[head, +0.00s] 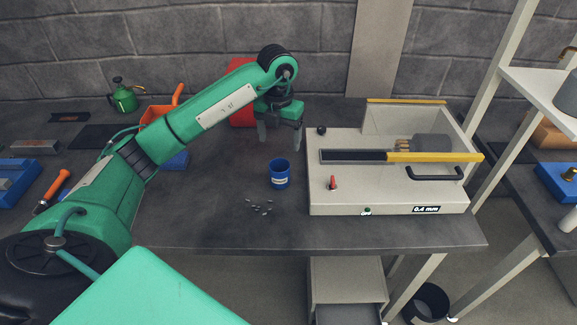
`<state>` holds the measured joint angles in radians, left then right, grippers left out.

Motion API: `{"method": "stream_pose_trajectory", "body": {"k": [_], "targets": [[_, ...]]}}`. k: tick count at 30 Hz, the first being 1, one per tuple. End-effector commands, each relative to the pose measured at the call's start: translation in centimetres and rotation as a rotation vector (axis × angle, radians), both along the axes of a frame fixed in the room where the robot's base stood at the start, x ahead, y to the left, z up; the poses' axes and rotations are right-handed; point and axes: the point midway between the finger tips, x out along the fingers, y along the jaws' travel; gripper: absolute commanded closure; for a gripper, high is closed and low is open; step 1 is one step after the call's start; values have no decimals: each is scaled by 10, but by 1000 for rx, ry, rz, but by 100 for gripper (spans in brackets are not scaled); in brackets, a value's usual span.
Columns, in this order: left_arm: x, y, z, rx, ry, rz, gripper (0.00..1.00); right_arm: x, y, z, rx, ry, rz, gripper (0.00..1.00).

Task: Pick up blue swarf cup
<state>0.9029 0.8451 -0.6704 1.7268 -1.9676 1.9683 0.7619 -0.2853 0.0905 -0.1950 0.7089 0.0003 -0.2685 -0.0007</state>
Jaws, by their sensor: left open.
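The blue swarf cup (279,177) stands upright on the dark bench top, just left of the machine, with a pale label on its front. My left gripper (280,146) is above the bench, beyond the cup and higher in the picture. Its two fingers point down, apart, with nothing between them. The gripper and the cup do not appear to touch. My right gripper is not in the head view.
A pale machine (335,203) marked 0.4 mm stands right of the cup. Small swarf chips (260,207) lie in front of the cup. Bare bench lies left of the cup.

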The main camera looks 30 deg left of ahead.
Motion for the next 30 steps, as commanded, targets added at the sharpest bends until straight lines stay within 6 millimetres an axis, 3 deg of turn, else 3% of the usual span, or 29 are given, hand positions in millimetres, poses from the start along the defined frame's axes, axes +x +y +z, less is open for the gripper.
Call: {"method": "stream_pose_trajectory", "body": {"k": [3,9,12,15,23,30], "targets": [[-1,0,-18,1,6,0,24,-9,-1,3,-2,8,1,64],[-2,0,-58,0,6,0,24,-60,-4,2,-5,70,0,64],[-1,0,-72,0,4,-1,24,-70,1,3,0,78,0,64],[-1,0,-80,-1,2,-1,24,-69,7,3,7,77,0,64],[-4,0,-103,-2,6,-1,24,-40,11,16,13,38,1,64],[-4,0,-131,-1,2,-1,24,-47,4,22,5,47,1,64]]}}
